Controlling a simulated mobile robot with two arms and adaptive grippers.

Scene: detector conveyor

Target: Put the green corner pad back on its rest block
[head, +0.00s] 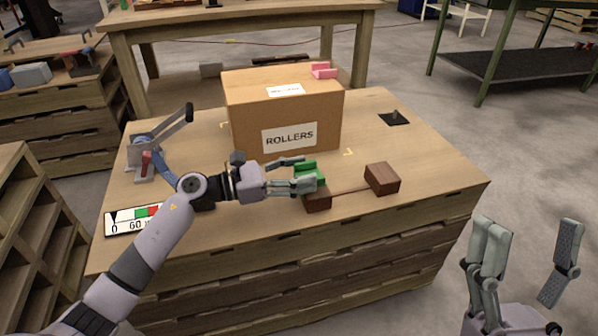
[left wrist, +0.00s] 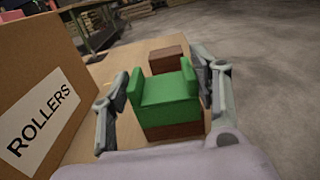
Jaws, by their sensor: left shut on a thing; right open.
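The green corner pad (head: 309,171) is at my left gripper (head: 303,175), which is shut on it. In the left wrist view the green corner pad (left wrist: 166,92) sits between the two fingers of the left gripper (left wrist: 160,105), directly over a dark brown rest block (left wrist: 175,131). It appears to touch that block. In the head view this rest block (head: 318,201) shows just below the pad, partly hidden. A second brown block (head: 382,179) stands to its right, joined by a thin strip. My right gripper (head: 525,260) is open and empty, off the table's right side.
A cardboard box (head: 330,115) labelled ROLLERS stands behind the pad, with a pink corner pad (head: 324,70) on its top right edge. A lever device (head: 150,150) and a gauge card (head: 130,220) are at the left.

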